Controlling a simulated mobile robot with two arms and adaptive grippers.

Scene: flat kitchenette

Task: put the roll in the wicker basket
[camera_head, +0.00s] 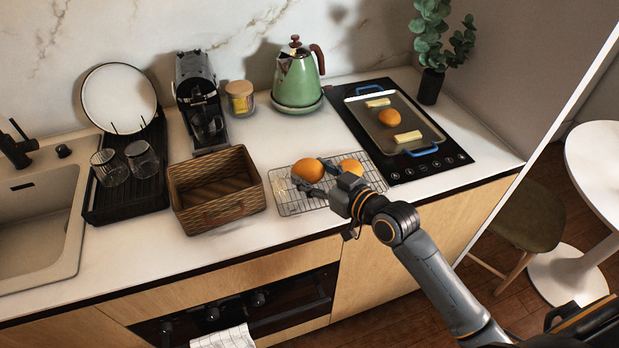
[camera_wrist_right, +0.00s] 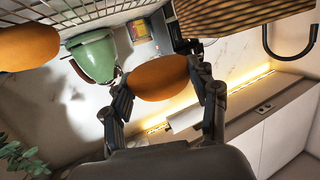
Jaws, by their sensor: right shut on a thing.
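A round orange-brown roll (camera_head: 308,170) is between the fingers of my right gripper (camera_head: 316,186), over the left part of the wire cooling rack. In the right wrist view the two fingers (camera_wrist_right: 163,90) press on both sides of this roll (camera_wrist_right: 158,77). A second roll (camera_head: 350,167) sits on the rack to the right, and part of it shows in the right wrist view (camera_wrist_right: 28,47). The brown wicker basket (camera_head: 216,213) stands left of the rack and looks empty; its woven side also shows in the wrist view (camera_wrist_right: 235,14). My left gripper is not in view.
The cooling rack (camera_head: 289,207) lies on the white counter. A tray (camera_head: 370,107) with another roll and pale sticks rests on the hob. A green kettle (camera_head: 298,80), a coffee machine (camera_head: 199,100) and a jar (camera_head: 240,97) stand behind. A dish rack (camera_head: 120,205) is left of the basket.

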